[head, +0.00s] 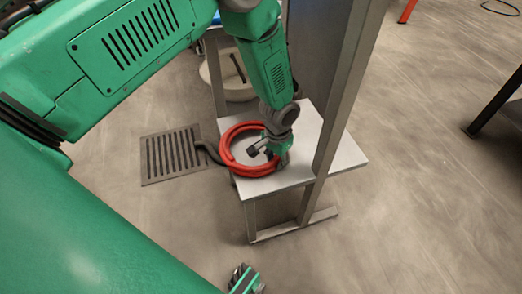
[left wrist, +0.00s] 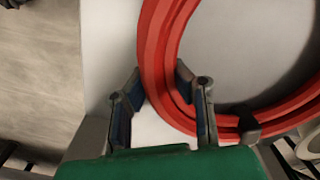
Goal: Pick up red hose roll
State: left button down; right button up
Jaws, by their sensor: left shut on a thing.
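The red hose roll (head: 229,152) lies coiled on a light grey shelf (head: 343,157) of a metal stand. My left gripper (head: 265,148) reaches down from above onto the right side of the coil. In the left wrist view the two blue-padded fingers (left wrist: 158,80) stand on either side of the red hose (left wrist: 158,38), shut on its strands. The hose looks still at shelf level; I cannot tell any gap beneath it. Part of my right gripper (head: 243,279) shows at the bottom of the head view, too little to tell its jaws.
A metal upright (head: 345,85) of the stand rises close to the right of my left gripper. A floor grate (head: 171,155) and a dark grey pipe (head: 208,151) lie left of the shelf. A pale round basin (head: 231,82) stands behind. Floor at the lower right is clear.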

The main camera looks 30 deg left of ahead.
pick_arm(q)
notch_tip(320, 180, up, 10)
jog(key=p, duration=0.4)
dwell(0.6)
